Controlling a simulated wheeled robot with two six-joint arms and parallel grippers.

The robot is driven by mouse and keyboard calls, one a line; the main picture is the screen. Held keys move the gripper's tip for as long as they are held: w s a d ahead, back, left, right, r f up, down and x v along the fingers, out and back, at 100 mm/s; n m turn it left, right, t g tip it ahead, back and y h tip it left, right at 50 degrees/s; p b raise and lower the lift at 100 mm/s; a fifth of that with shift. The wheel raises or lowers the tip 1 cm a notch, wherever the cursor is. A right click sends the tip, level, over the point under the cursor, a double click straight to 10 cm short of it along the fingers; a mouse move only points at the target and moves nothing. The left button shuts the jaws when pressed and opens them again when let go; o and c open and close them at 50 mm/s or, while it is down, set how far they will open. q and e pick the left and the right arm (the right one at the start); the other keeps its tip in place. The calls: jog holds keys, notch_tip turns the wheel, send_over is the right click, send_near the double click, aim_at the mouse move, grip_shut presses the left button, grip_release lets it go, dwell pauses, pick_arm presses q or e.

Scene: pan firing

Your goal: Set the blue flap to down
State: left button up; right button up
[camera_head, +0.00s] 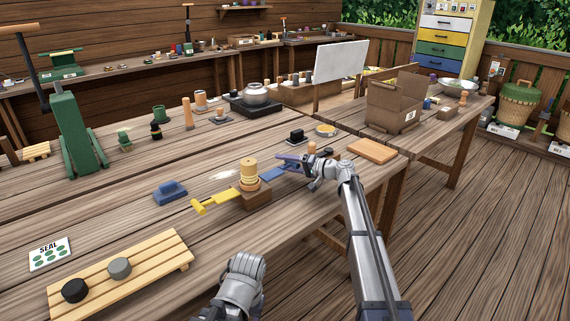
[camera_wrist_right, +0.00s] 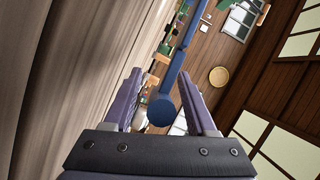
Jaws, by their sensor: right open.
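The blue flap (camera_head: 272,174) extends right from a wooden block (camera_head: 257,199) that carries a yellow ringed stack (camera_head: 249,174). Whether the flap is level or tilted is hard to tell. A yellow flap (camera_head: 220,199) with a bar end reaches out on the block's left. My right gripper (camera_head: 284,161) is at the blue flap's outer end, its purple fingers open. In the right wrist view, the blue bar (camera_wrist_right: 183,58) and its round end lie between the open fingers (camera_wrist_right: 161,88); contact is not clear.
A blue-handled block (camera_head: 170,191) lies left of the yellow flap. A wooden board (camera_head: 372,151) and a cardboard box (camera_head: 393,110) are to the right. Bare tabletop lies in front of the flaps.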

jog(key=shift+p+v, duration=0.5)
jog(key=shift+v, duration=3.4)
